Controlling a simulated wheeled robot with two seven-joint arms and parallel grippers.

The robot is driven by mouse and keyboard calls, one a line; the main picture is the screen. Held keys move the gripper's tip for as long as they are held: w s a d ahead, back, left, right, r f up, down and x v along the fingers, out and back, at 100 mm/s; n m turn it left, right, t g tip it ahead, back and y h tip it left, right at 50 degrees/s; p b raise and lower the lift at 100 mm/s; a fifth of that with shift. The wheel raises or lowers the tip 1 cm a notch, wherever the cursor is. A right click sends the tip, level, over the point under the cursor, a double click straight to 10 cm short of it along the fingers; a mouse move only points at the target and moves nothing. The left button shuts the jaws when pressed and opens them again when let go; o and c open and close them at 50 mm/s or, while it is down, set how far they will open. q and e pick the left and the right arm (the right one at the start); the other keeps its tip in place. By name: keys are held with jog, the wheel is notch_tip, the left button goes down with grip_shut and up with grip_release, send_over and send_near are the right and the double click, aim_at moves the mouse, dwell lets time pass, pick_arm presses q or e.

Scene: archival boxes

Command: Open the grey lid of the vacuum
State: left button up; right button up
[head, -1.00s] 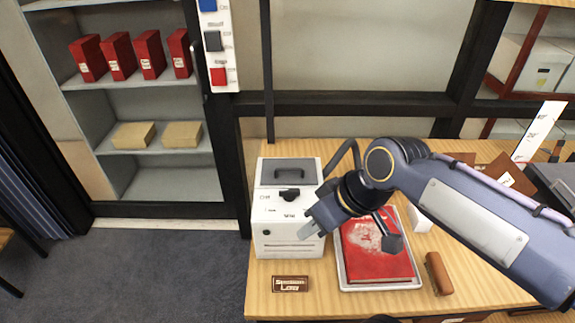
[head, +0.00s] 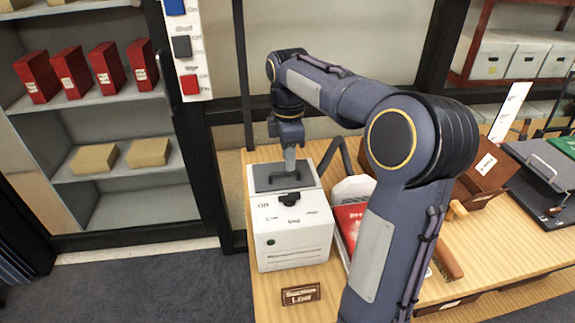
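The vacuum (head: 290,238) is a white box with a black knob on its top, standing at the left end of the wooden table. Its grey lid (head: 264,183) lies flat in the top rear part and looks closed. The lid has a raised handle (head: 284,179). My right gripper (head: 290,165) points down over the lid, with its fingers at or just above the handle. I see it edge-on, so its opening and any contact with the handle are unclear. My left gripper is not in view.
A red book (head: 350,220) on a white tray lies right of the vacuum, partly hidden by my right arm. A dark hose (head: 333,155) rises behind it. A small label sign (head: 301,294) stands in front. Shelves with red boxes (head: 106,64) stand at left.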

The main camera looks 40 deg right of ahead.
aim_at(283, 170)
jog(key=shift+f, duration=1.45)
grip_shut()
